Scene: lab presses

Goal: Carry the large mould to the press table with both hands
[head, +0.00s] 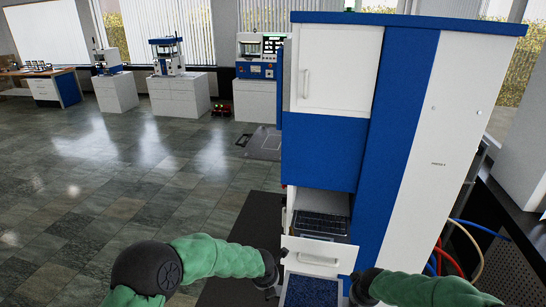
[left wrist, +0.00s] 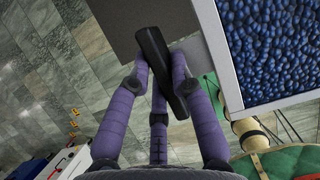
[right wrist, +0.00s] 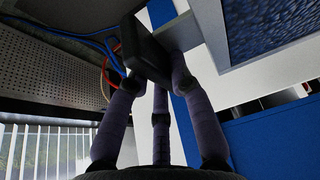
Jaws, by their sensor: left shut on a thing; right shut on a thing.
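The large mould (head: 308,291) is a grey-framed tray filled with blue granules at the bottom edge of the head view, partly cut off. Its granules and rim also fill the upper right of the left wrist view (left wrist: 272,50) and of the right wrist view (right wrist: 270,28). My left gripper (head: 273,285) is shut on a black handle (left wrist: 160,62) at the mould's left side. My right gripper (head: 356,288) is shut on the black handle (right wrist: 145,50) at its right side. I cannot tell which stand is the press table.
A tall blue and white cabinet (head: 400,120) with an open drawer (head: 320,255) stands directly ahead of the mould. Hoses (head: 465,245) run at right. Presses (head: 168,56) stand on white pedestals (head: 180,95) at the back. The tiled floor (head: 110,165) at left is clear.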

